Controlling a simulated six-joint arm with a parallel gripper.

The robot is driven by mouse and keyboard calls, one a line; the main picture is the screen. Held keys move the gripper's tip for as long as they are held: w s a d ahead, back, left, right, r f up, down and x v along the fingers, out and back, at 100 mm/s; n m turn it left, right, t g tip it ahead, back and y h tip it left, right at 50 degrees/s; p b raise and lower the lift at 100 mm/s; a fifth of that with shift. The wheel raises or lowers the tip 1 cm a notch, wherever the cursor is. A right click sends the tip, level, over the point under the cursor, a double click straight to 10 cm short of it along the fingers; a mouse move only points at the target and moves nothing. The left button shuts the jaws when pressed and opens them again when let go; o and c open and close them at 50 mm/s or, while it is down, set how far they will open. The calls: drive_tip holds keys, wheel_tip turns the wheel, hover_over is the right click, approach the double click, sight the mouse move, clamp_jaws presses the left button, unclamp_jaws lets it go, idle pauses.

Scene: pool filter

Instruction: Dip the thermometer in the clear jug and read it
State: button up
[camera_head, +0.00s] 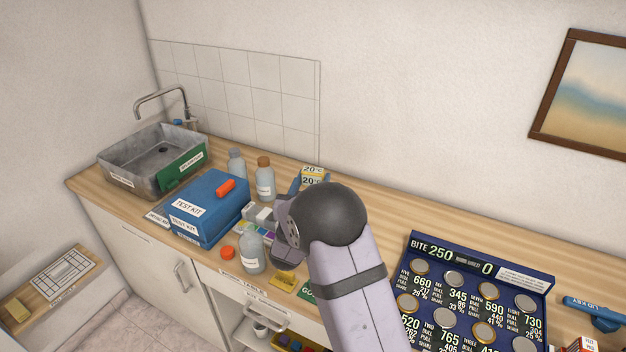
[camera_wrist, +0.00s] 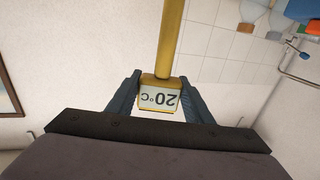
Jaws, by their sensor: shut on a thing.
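My gripper (camera_wrist: 158,92) is shut on the yellow thermometer (camera_wrist: 172,40). Its dark fingers clasp the block-shaped head from both sides. The display (camera_wrist: 158,98) reads 20°C, upside down in the wrist view, and the yellow stem runs away to the top edge. In the head view, the yellow head (camera_head: 313,172) shows above the counter just beyond my arm, with 20°C on it. A blue-grey finger of my gripper (camera_head: 296,184) shows beside it. The stem's tip is out of view. I cannot make out the clear jug; my arm covers part of the counter.
A blue test kit box (camera_head: 208,205), an open clear bottle (camera_head: 251,254), an orange cap (camera_head: 228,253) and a brown-capped bottle (camera_head: 264,181) stand left of my arm. A metal sink (camera_head: 150,172) is far left. A dark blue coin board (camera_head: 480,300) lies right.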

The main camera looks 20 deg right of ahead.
drive_tip(key=shift+f+b, duration=4.2)
drive_tip(key=shift+f, duration=0.8)
idle(3.0)
